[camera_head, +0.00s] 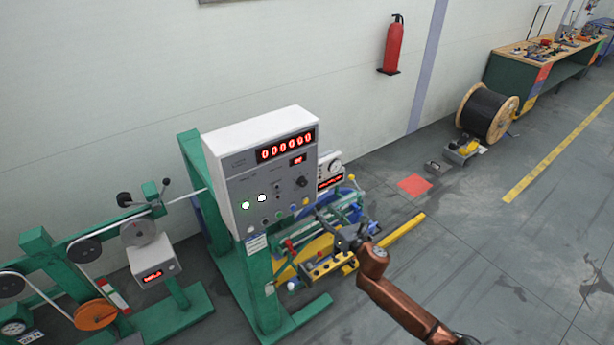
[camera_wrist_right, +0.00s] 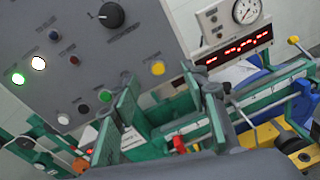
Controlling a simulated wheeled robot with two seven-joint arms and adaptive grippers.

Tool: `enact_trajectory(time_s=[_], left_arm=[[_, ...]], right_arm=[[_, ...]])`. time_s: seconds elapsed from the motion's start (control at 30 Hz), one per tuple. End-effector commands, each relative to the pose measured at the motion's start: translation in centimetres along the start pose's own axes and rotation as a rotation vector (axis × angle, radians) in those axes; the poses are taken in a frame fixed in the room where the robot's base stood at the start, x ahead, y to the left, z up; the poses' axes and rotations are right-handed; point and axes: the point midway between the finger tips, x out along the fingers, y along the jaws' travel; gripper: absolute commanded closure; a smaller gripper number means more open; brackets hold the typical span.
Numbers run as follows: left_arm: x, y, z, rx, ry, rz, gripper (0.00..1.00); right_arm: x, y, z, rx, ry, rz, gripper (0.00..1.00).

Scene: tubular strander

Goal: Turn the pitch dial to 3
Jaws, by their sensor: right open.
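A grey control panel (camera_head: 270,190) in a white cabinet carries a black knob (camera_head: 302,181), which looks like the pitch dial. The knob also shows at the top of the right wrist view (camera_wrist_right: 111,15), with a light pointer mark; its scale is too small to read. My right gripper (camera_head: 333,222) is open and empty, in front of and below the panel's right side, apart from the knob. Its two fingers (camera_wrist_right: 165,105) show in the right wrist view, below the knob. My left gripper is not in view.
Red displays (camera_head: 285,146) and several buttons and lamps (camera_head: 262,198) share the panel. A gauge box (camera_head: 330,168) stands behind it at the right, above green and yellow machinery (camera_head: 310,255). Open floor (camera_head: 490,240) lies to the right.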

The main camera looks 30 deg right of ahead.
Motion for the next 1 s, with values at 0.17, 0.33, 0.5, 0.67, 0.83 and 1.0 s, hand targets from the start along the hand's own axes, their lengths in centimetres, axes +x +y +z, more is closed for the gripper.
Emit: enact_trajectory(time_s=[0.17,0.33,0.5,0.67,0.83,1.0], left_arm=[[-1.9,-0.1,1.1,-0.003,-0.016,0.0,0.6],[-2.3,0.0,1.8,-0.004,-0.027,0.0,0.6],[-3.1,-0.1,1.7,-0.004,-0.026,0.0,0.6],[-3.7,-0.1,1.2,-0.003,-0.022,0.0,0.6],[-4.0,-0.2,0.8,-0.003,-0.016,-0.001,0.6],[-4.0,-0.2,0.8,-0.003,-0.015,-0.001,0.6]], right_arm=[[-0.4,3.9,6.8,-0.194,-0.073,0.063,0.59],[0.6,4.7,7.9,-0.228,-0.088,0.071,0.59],[3.3,4.9,8.2,-0.224,-0.088,0.072,0.59],[5.6,5.0,8.2,-0.224,-0.086,0.07,0.59],[7.0,5.1,8.2,-0.224,-0.085,0.071,0.59],[7.2,5.1,8.1,-0.224,-0.085,0.071,0.59]])
